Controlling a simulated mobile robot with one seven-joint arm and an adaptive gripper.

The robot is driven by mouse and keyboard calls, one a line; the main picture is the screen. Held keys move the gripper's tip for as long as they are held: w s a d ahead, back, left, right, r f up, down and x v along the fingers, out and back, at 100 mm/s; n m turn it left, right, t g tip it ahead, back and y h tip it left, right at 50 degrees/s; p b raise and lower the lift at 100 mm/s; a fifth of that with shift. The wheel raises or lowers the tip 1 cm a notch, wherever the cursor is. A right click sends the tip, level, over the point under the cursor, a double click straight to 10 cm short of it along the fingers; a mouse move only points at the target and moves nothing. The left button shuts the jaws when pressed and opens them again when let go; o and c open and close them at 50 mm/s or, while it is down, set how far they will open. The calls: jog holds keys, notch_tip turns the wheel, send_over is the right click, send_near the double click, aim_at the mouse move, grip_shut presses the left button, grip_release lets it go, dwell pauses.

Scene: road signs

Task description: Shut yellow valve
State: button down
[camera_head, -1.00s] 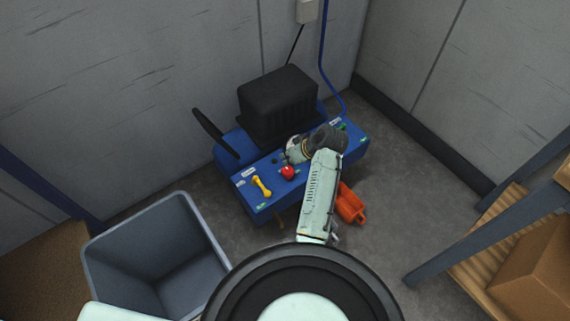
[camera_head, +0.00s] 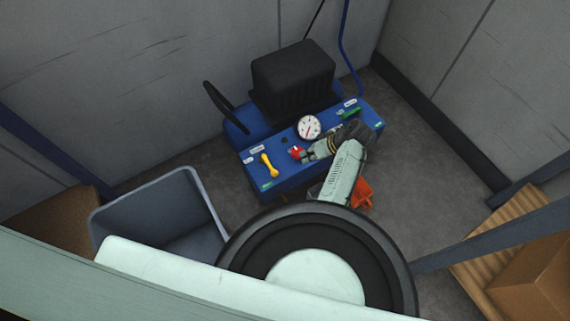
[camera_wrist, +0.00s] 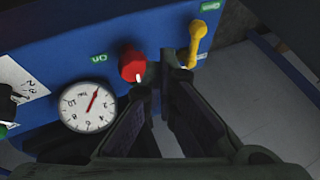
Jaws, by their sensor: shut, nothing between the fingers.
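The yellow valve (camera_head: 269,166) is a dumbbell-shaped lever on the top left of the blue machine's panel (camera_head: 286,178). It lies slanted, close to the panel's front-left corner. It also shows at the top of the wrist view (camera_wrist: 196,42), just beyond the fingertips. My gripper (camera_head: 304,154) is shut and empty, low over the panel and right beside the red knob (camera_head: 295,152). In the wrist view my fingertips (camera_wrist: 166,72) lie between the red knob (camera_wrist: 132,65) and the yellow valve, nearer the knob. I cannot tell whether they touch the knob.
A round white gauge (camera_head: 309,127) sits behind the knob. A black housing (camera_head: 292,78) rises at the back, with a black handle (camera_head: 222,105) at its left. A grey bin (camera_head: 160,220) stands left and an orange object (camera_head: 362,193) on the floor right. Walls close off the back.

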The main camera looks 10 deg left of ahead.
aim_at(269, 164)
jog(key=x, duration=0.7)
jog(key=shift+a+f, duration=0.15)
jog(key=shift+f, duration=0.05)
jog(key=shift+s+a+f+p, duration=0.15)
jog(key=shift+s+a+p, duration=0.6)
jog(key=shift+a, duration=0.3)
jog(key=shift+s+a+f, duration=0.25)
jog(key=shift+s+a, duration=0.05)
jog(key=shift+a, duration=0.25)
jog(key=shift+s, duration=0.1)
jog(key=shift+s+a+m, duration=0.15)
jog(key=shift+s+m, duration=0.05)
jog(key=shift+m, duration=0.2)
